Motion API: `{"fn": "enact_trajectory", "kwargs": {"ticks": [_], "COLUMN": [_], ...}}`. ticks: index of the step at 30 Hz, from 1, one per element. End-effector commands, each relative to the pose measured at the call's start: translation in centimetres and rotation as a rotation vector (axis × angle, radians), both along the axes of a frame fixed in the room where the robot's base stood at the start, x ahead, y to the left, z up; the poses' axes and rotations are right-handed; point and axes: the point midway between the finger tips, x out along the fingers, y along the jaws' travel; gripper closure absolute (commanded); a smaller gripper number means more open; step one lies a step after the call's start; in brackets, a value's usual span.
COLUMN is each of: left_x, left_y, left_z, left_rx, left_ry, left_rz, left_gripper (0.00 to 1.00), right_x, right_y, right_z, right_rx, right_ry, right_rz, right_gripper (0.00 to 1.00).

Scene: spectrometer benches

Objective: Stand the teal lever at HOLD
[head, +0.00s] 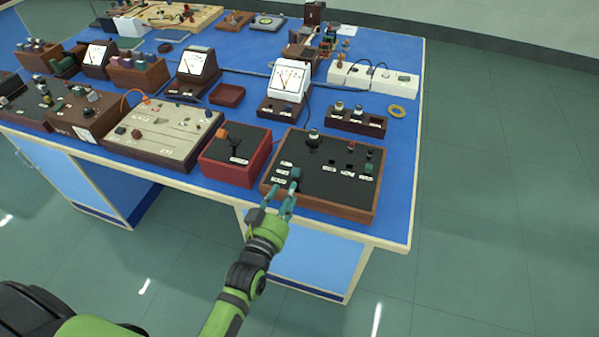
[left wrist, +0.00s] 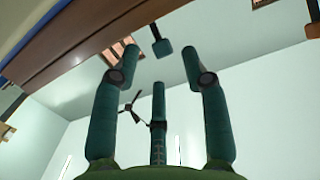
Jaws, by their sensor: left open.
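The teal lever (head: 295,173) stands at the left front of a black-topped, wooden-sided box, beside several small white labels too small to read. In the left wrist view its squarish teal knob (left wrist: 162,47) shows on a dark stem, between the tips of the two outer fingers and apart from both. My left gripper (head: 280,191) is at the front edge of the box, just short of the lever. Its teal fingers (left wrist: 160,65) are open and empty. Which label the lever points to cannot be told. My right gripper is not in view.
The lever box (head: 330,203) also carries a black knob (head: 313,138) and small switches. A red box (head: 232,175) with an orange-tipped lever stands close on its left. Floor is clear to the right.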

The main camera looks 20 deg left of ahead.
Motion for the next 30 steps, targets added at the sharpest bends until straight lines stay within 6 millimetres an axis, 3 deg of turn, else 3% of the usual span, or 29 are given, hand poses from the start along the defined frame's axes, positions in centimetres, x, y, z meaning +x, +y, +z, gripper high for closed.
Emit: {"fn": "enact_trajectory", "kwargs": {"ticks": [5, 18, 29, 30], "left_x": [1.0, 6.8, 7.4, 7.4], "left_y": [0.1, -0.1, -0.1, -0.1], "left_z": [1.1, 1.1, 0.9, 0.9], "left_rx": [-0.005, -0.005, -0.005, -0.005], "left_ry": [-0.054, -0.052, -0.050, -0.050], "left_rz": [0.014, 0.013, 0.013, 0.013], "left_gripper": [0.55, 0.55, 0.55, 0.71], "right_x": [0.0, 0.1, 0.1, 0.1], "right_y": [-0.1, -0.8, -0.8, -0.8], "right_z": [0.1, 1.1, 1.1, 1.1], "right_rx": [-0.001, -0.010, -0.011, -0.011], "right_ry": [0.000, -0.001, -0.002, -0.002], "right_rz": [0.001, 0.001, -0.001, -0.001], "right_gripper": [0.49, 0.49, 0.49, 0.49]}}
